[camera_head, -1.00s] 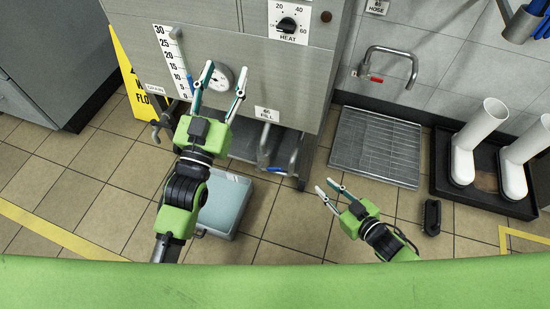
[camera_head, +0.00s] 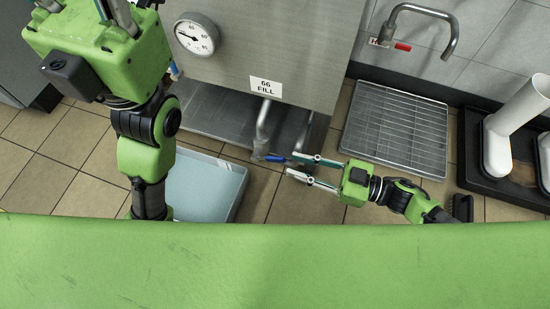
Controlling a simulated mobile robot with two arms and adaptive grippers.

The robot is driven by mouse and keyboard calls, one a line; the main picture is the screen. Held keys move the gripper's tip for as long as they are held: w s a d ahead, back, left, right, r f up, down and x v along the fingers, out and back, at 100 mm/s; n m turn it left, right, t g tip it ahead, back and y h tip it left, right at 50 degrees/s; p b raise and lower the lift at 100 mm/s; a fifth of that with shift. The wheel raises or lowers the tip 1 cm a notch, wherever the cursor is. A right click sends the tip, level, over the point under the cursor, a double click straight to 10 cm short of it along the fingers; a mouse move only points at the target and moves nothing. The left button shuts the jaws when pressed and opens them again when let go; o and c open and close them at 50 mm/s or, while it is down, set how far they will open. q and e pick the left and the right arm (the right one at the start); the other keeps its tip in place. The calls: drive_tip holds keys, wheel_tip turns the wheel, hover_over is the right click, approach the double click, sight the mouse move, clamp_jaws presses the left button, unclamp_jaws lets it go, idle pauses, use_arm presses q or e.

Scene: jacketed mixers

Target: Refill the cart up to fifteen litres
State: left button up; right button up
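The steel jacketed unit (camera_head: 290,40) fills the upper middle. Its round dial (camera_head: 197,34) and a white label (camera_head: 266,87) reading "66 FILL" show on the front. Below the label a pipe (camera_head: 262,127) comes down, with a blue-handled lever (camera_head: 275,158) at its foot. My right gripper (camera_head: 288,165) is open and points left, its upper fingertip close to the lever's end; I cannot tell if they touch. My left gripper (camera_head: 82,6) is large at the top left, its fingers apart and partly cut off by the frame. The litre scale is not visible.
A light blue-grey tub (camera_head: 205,185) stands on the floor below the unit. A floor grate (camera_head: 395,130) lies right, under a wall tap (camera_head: 420,12) with a red lever. White boots (camera_head: 498,150) stand in a black tray at far right. Tiles below the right gripper are clear.

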sight(275, 157)
drive_tip(key=b+x, duration=0.1)
drive_tip(key=x, duration=0.5)
drive_tip(key=shift+w+a+b, duration=0.2)
drive_tip(key=shift+a+b, duration=0.15)
drive_tip(key=shift+b, duration=0.05)
clamp_jaws()
